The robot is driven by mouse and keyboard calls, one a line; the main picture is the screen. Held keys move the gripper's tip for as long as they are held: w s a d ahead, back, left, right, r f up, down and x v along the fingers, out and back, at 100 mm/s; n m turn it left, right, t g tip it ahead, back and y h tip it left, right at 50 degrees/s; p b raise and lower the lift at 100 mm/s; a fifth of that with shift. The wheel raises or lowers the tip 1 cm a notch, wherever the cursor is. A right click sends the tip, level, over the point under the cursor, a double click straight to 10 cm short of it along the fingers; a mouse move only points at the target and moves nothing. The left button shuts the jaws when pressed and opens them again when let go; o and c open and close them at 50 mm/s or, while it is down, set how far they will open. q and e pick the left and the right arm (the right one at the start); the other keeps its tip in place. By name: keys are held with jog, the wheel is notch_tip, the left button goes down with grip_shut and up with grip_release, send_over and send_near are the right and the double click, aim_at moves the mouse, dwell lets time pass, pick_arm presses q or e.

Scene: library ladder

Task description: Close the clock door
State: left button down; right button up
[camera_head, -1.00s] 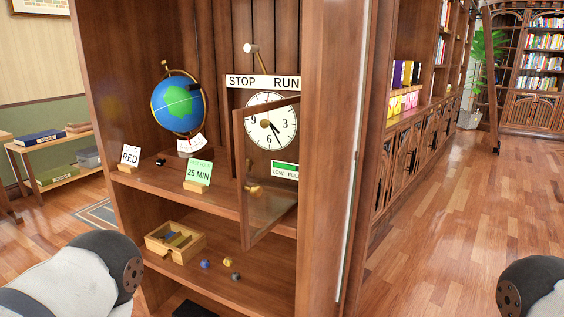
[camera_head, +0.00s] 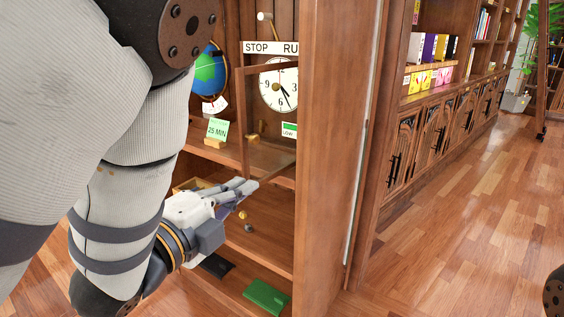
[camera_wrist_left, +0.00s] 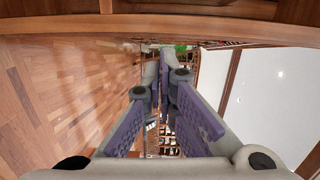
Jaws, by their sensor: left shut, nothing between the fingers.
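The clock door (camera_head: 243,125) is a wood-framed glass panel. It stands ajar in front of the white clock face (camera_head: 278,88), its free edge at the left and out toward me. My left gripper (camera_head: 250,187) is shut and empty at the door's lower left corner, in front of the shelf; I cannot tell whether it touches the frame. In the left wrist view, the left gripper (camera_wrist_left: 166,52) has its fingers close together, below a wooden edge spanning the top. My right gripper is not in view.
A globe (camera_head: 210,72) and a green "25 MIN" card (camera_head: 217,130) stand left of the door. A wooden box (camera_head: 192,184) is partly hidden behind my left arm. The cabinet's side panel (camera_head: 325,150) bounds the right.

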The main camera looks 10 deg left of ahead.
pick_arm(q)
jog(key=w+r+m+b, duration=0.1)
jog(key=w+r, duration=0.1)
jog(key=w, duration=1)
jog(key=shift+a+t, duration=0.2)
jog(key=shift+t, duration=0.1)
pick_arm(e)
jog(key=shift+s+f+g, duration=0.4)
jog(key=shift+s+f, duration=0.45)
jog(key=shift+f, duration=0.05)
pick_arm(q)
jog(key=shift+a, duration=0.1)
